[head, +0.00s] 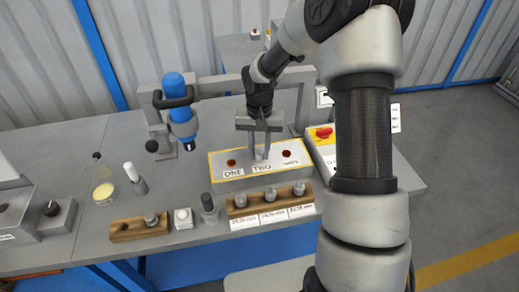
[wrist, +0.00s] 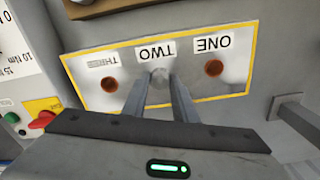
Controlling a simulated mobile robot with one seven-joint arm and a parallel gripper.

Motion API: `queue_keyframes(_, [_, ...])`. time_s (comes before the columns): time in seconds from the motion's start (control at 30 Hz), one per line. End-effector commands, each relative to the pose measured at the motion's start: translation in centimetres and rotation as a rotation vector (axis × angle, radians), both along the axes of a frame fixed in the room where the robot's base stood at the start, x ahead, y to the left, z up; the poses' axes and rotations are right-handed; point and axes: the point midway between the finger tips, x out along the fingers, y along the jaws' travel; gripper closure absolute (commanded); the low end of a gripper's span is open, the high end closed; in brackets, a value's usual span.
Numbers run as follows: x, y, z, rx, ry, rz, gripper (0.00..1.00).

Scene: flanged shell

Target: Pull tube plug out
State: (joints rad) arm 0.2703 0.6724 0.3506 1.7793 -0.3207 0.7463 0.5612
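The flanged box with a yellow-edged top (head: 220,178) bears labels ONE, TWO and a third, blurred one. Dark reddish-brown round spots show beside ONE and the third label. A pale grey tube plug (wrist: 159,75) stands at TWO, in the middle. My gripper (head: 260,150) points down over it. In the wrist view my fingers (wrist: 158,82) stand apart, one on each side of the plug. I cannot tell whether they touch it. The plug's lower part is hidden.
A wooden rack (head: 266,202) with several grey plugs stands in front of the box, and a smaller one (head: 140,231) lies further left. A yellow box with a red button (head: 323,132) is close on the right. A blue tool on a stand (head: 177,95) is back left.

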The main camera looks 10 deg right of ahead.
Motion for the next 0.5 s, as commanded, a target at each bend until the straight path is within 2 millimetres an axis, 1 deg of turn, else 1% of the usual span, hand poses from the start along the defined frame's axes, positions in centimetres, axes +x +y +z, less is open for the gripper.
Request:
queue_keyframes(0.03, [0.0, 0.0, 0.0, 0.000, 0.000, 0.000, 0.96])
queue_keyframes(0.07, [0.0, 0.0, 0.0, 0.000, 0.000, 0.000, 1.00])
queue_keyframes(0.27, [0.0, 0.0, 0.4, 0.000, -0.001, 0.000, 1.00])
queue_keyframes(0.5, [0.0, 0.0, 1.6, 0.000, -0.001, 0.000, 1.00])
